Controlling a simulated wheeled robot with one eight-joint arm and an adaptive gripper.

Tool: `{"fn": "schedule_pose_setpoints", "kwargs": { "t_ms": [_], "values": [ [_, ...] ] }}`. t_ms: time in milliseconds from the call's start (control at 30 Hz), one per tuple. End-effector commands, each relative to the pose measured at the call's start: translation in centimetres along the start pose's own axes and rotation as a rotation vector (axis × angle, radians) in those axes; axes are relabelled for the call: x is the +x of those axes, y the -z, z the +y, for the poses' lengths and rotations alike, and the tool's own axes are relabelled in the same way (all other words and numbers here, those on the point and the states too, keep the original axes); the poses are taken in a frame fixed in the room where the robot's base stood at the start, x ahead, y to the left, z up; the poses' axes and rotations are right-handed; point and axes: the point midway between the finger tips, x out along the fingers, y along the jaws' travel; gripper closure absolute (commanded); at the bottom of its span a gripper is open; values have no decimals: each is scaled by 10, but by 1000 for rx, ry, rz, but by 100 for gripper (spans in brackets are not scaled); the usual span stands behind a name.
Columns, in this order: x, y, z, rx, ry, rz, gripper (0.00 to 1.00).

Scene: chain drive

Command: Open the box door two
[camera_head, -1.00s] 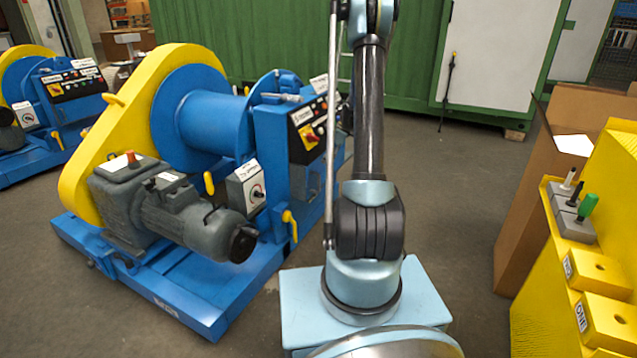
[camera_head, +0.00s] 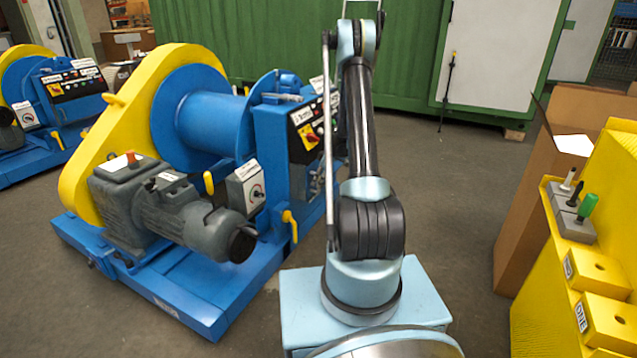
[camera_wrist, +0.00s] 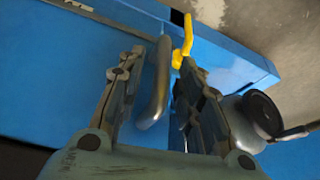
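My gripper (camera_wrist: 161,60) is open in the wrist view, with one finger on each side of a grey metal bar handle (camera_wrist: 156,88). The handle stands on a blue surface (camera_wrist: 80,85), and I cannot tell whether the fingers touch it. No mark with the word two is readable there. In the head view the blue machine (camera_head: 283,170) with a yellow guard stands left of my arm. My gripper is out of the head view.
A yellow lever (camera_wrist: 184,42) is just beyond the fingertips, and a dark round knob (camera_wrist: 262,115) is right of them. A yellow stand (camera_head: 600,230) with a label reading ONE and a cardboard box (camera_head: 525,215) are at the right. Grey floor (camera_head: 445,190) lies between.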

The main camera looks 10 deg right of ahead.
Motion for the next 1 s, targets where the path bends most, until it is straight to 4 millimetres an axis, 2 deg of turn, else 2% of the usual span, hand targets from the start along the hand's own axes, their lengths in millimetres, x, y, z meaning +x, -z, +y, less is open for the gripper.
{"fn": "schedule_pose_setpoints", "kwargs": {
  "t_ms": [267,300,433,467,833,1000],
  "values": [
    [2,0,0,0,0,0,67],
    [2,0,0,0,0,0,69],
    [2,0,0,0,0,0,99],
    [2,0,0,0,0,0,100],
    [2,2,1,-3,1,0,100],
    [7,13,8,-18,7,1,100]
  ]
}}
